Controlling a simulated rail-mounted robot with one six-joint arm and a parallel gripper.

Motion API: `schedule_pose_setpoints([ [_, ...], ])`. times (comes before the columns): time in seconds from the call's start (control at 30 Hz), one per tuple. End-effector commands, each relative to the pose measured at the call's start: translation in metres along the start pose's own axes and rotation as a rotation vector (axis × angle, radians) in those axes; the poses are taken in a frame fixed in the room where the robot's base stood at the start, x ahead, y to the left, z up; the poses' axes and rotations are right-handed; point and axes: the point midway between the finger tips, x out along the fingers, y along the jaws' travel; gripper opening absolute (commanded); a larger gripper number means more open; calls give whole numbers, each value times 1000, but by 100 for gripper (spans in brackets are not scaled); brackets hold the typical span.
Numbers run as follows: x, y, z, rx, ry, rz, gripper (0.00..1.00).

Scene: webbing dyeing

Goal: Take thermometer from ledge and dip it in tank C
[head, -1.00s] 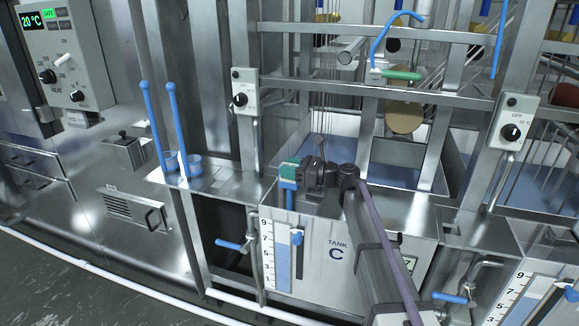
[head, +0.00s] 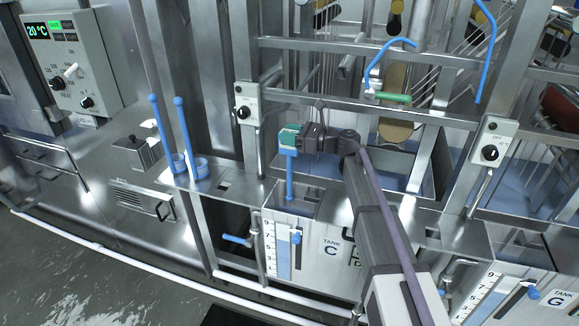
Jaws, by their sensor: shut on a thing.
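My gripper (head: 301,138), with green at its end, is shut on a blue thermometer (head: 290,177) above the left part of tank C (head: 330,258). The thermometer hangs upright, with its wide blue top at the jaws and its thin stem pointing down. The lower end of the stem is at the opening of tank C, near the front rim. I cannot tell whether its tip is below the rim or touching liquid.
Two blue-handled dippers (head: 183,135) stand in cups on the ledge left of the tank. A control box (head: 245,108) on a post is behind left of my gripper. Tank G (head: 505,285) is at right.

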Motion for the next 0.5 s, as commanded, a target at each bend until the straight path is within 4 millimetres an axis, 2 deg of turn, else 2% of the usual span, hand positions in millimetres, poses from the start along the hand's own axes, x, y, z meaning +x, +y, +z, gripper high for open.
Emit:
schedule_pose_setpoints([
  [0.03,0,0,17,0,0,0,0],
  [0.13,0,0,29,0,0,0,0],
  [0.5,0,0,27,0,0,0,0],
])
